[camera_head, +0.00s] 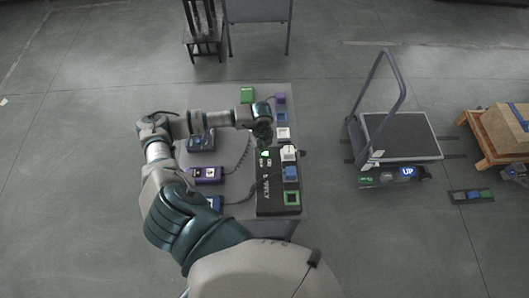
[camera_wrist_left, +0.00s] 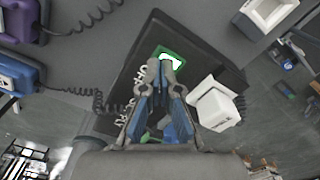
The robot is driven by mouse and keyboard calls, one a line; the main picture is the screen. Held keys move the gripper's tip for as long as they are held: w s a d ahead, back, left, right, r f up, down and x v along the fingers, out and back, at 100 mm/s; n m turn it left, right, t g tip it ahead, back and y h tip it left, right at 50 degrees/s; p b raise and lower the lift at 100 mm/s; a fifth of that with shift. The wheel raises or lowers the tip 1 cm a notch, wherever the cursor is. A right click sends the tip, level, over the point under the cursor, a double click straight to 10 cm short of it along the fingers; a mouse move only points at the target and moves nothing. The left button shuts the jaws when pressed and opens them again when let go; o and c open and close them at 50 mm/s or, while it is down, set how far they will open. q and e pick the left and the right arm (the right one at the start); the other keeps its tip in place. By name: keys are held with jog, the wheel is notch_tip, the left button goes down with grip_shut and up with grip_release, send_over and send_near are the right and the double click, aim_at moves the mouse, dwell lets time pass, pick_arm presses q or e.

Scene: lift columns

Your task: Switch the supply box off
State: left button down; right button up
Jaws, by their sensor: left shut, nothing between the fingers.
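The black supply box (camera_head: 265,209) lies on the grey table, with white lettering down its left side. It also shows in the wrist view (camera_wrist_left: 205,50). A green-framed white square (camera_wrist_left: 172,57) sits on its face, right at my fingertips. A white block (camera_head: 289,153) stands on the box beside my gripper; it also shows in the wrist view (camera_wrist_left: 214,109). My left gripper (camera_head: 265,146) is shut and empty over the far end of the box. Whether its tips touch the square I cannot tell. My right gripper is in neither view.
A blue block (camera_head: 291,173) and a green-framed square (camera_head: 292,198) are on the box's right side. A cart (camera_head: 400,136) stands on the floor to the right.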

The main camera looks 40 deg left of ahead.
pick_arm(q)
jog(key=shift+d+f+b, duration=0.1)
jog(key=shift+f+b, duration=0.75)
jog(key=shift+f, duration=0.3)
dwell(0.5)
jog(key=shift+s+r, duration=0.1)
jog(key=shift+r+p, duration=1)
jog(key=shift+r, duration=0.25)
jog(key=shift+r+p, duration=1.5)
jog(key=shift+r, duration=0.75)
jog(key=shift+f, duration=0.1)
